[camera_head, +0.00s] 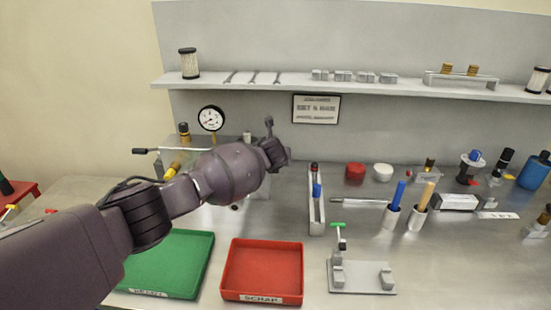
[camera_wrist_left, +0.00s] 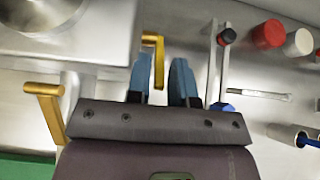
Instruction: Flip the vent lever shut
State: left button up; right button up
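A yellow bent lever (camera_wrist_left: 155,58) sticks out from the side of a grey metal housing (camera_wrist_left: 85,60) in the left wrist view. My left gripper (camera_wrist_left: 162,78) is open, and the lever shows between its two blue fingers, closer to the left one. I cannot tell whether they touch. A second yellow lever (camera_wrist_left: 45,108) stands at the housing's near side. In the head view one yellow lever (camera_head: 174,168) shows on the housing, which my left arm partly hides. My left gripper (camera_head: 270,138) is seen there from behind. My right gripper is not in view.
A pressure gauge (camera_head: 211,118) and a black-ended rod (camera_head: 146,150) are at the housing. A green tray (camera_head: 205,262) and a red tray (camera_head: 266,246) lie in front. A narrow rack (camera_head: 316,215) stands close right of my left gripper. A shelf (camera_head: 300,88) runs above.

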pick_arm(q)
jog(key=v, duration=1)
jog(key=shift+s+r+b, duration=0.2)
jog(key=shift+s+b, duration=0.15)
dwell(0.5)
